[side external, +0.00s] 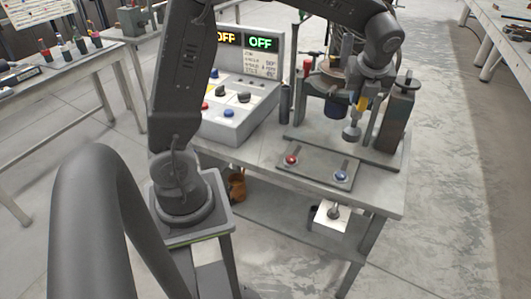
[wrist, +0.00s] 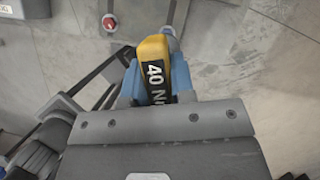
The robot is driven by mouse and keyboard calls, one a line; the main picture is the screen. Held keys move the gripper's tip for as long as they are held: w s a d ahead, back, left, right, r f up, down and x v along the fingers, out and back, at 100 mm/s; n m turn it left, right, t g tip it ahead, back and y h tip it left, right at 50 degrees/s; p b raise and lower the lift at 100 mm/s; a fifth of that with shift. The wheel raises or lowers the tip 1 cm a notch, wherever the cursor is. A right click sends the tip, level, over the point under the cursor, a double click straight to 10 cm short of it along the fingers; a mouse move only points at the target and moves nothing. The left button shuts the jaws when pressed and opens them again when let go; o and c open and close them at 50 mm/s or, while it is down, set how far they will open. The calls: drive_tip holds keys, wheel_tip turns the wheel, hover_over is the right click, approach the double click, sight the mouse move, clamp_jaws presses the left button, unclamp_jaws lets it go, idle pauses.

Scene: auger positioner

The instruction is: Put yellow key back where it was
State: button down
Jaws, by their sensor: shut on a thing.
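The yellow key (wrist: 154,55) has a black label reading "40 N", with the rest of the label cut off. It sits between the blue fingers of my gripper (wrist: 155,80), which is shut on it. In the side view, the yellow key (side external: 362,103) shows as a small yellow patch below my wrist. My gripper (side external: 363,96) is there beside the grey machine on the table, above its base plate. Whether the key touches the machine cannot be told. The place where the key was cannot be made out.
A plate with a red knob (side external: 291,159) and a blue knob (side external: 341,176) lies at the table's front. A control box (side external: 240,95) with two OFF displays stands left. A dark block (side external: 396,115) stands just right of my gripper.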

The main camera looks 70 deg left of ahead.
wheel_tip(320, 180, up, 5)
drive_tip(key=shift+r, duration=0.1)
drive_tip(key=s+a+n+g, duration=0.5)
drive_tip(key=s+a+n, duration=0.9)
drive_tip(key=s+a, duration=0.5)
wheel_tip(320, 180, down, 21)
drive_tip(key=shift+w+a+h, duration=0.3)
drive_tip(key=shift+a+h, duration=0.05)
drive_tip(key=shift+h, duration=0.05)
drive_tip(key=shift+f, duration=0.2)
drive_tip(key=c, duration=1)
unclamp_jaws()
drive_tip(key=shift+o, duration=0.2)
